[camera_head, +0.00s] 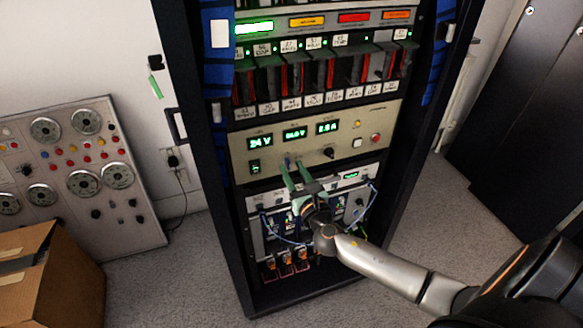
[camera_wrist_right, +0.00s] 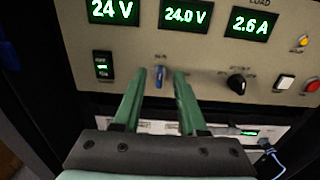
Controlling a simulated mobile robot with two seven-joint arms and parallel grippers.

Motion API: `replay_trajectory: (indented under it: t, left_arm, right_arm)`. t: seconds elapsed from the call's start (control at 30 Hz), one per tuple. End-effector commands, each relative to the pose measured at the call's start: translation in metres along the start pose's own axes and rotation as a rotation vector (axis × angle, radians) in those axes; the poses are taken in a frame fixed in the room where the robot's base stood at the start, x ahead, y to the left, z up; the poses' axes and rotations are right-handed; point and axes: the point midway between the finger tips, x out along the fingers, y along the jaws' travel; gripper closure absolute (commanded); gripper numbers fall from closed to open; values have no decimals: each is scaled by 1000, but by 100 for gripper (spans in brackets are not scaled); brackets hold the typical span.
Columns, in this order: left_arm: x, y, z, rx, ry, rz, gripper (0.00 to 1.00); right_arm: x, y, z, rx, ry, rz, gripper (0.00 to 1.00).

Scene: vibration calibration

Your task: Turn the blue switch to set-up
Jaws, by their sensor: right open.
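The blue switch (camera_wrist_right: 160,78) is a small lever on the beige power supply panel (camera_wrist_right: 205,60), below the middle green display. My right gripper (camera_wrist_right: 160,73) is open, with its two green fingers pointing at the panel. In the right wrist view the switch shows in the gap between the fingertips, with a finger on each side and no clear contact. How far the tips are from the panel I cannot tell. In the head view the right gripper (camera_head: 292,163) reaches up to the panel's lower edge. The label by the switch is too blurred to read. My left gripper is not in view.
A black rocker switch (camera_wrist_right: 103,65) is left of the blue switch. A black knob (camera_wrist_right: 238,82), a white button (camera_wrist_right: 285,82) and a red button (camera_wrist_right: 313,86) are to the right. The rack's dark posts (camera_head: 193,110) flank the panel. A cardboard box (camera_head: 60,280) stands at lower left.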

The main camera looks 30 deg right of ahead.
Motion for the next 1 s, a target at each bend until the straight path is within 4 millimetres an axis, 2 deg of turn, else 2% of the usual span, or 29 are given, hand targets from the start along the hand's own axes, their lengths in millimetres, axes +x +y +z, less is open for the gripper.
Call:
replay_trajectory:
  t: [0.2,0.47,0.83,1.0]
  left_arm:
    - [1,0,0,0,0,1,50]
    - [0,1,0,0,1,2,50]
    - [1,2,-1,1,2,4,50]
    - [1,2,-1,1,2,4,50]
  right_arm:
    - [14,0,0,1,0,-1,59]
    - [15,0,0,1,0,0,59]
    - [14,0,0,1,0,-1,98]
    - [14,0,0,1,0,0,100]
